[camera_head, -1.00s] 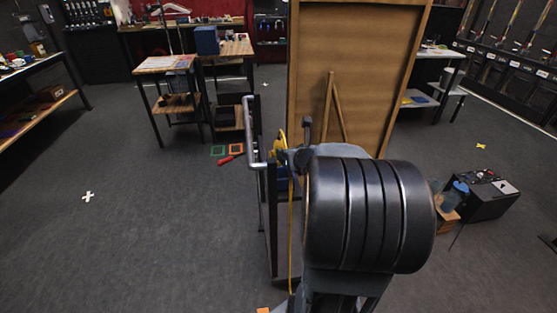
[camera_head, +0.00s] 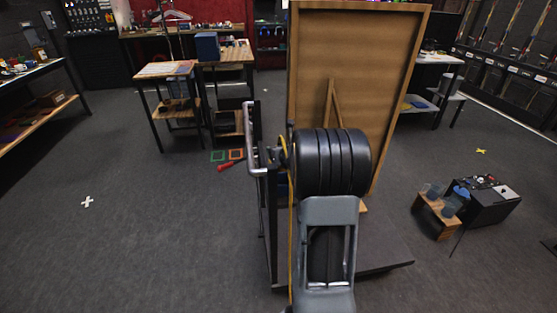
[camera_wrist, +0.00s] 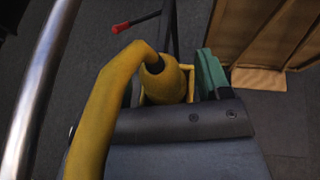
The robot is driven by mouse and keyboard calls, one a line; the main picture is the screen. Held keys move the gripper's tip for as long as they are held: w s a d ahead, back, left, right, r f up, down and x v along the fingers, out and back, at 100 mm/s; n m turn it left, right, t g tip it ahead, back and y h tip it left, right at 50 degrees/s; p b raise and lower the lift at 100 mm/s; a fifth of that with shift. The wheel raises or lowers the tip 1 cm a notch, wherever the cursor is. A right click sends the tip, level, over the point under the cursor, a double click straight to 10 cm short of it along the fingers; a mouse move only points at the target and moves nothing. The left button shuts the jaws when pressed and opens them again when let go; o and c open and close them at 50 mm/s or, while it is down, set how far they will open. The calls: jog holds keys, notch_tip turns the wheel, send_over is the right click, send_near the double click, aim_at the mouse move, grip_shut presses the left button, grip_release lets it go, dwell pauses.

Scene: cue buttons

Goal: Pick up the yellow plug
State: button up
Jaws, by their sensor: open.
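A thick yellow piece, which I take for the yellow plug (camera_wrist: 165,82), stands just ahead of my gripper in the wrist view. A yellow cable (camera_wrist: 97,115) bends over from it and runs down toward the lower left. In the head view, a yellow arc (camera_head: 283,151) shows between the metal handle and my arm. My gripper (camera_wrist: 175,118) shows as a grey body with screws across the bottom of the wrist view. It is open. Its fingertips are not clearly seen, and the plug's lower part is hidden behind the grey body.
A green piece (camera_wrist: 212,76) is right beside the plug. A metal rail (camera_wrist: 42,85) passes close on the left. A brown wooden panel (camera_head: 308,75) stands behind my arm. A red-handled tool (camera_head: 228,165) lies on the floor. The floor at left is open.

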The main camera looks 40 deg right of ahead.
jog(key=shift+w+d+f, duration=0.15)
jog(key=shift+w+f, duration=0.1)
jog(key=shift+w, duration=0.35)
grip_shut()
dwell(0.3)
